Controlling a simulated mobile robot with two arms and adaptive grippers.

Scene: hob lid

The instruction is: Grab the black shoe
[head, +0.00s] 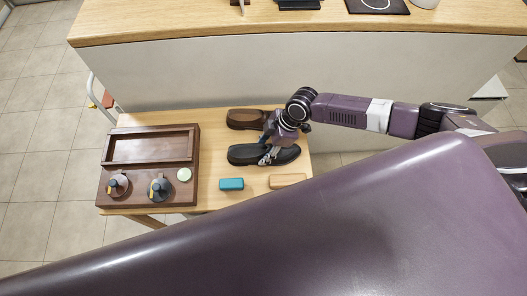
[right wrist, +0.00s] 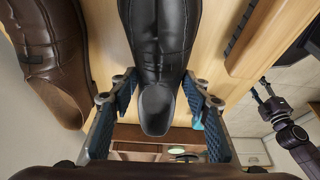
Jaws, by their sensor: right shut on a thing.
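The black shoe (head: 243,154) lies on the wooden table, pointing left in the head view. My right gripper (head: 268,154) is over the shoe, right of its middle. In the right wrist view the black shoe (right wrist: 160,45) runs between the blue-padded fingers of my right gripper (right wrist: 157,88), one on each side, shut on it. The shoe's underside is hidden, so I cannot tell if it touches the table. My left gripper does not show in the head view; a small dark gripper (right wrist: 262,92) at the right of the right wrist view may be it, too small to judge.
A brown shoe (head: 247,119) lies just behind the black one. A teal block (head: 231,184) and a light wooden piece (head: 287,181) are in front. A dark wooden tray (head: 150,192) with small items stands left. The table (head: 214,136) has little bare room; a counter (head: 180,28) rises behind.

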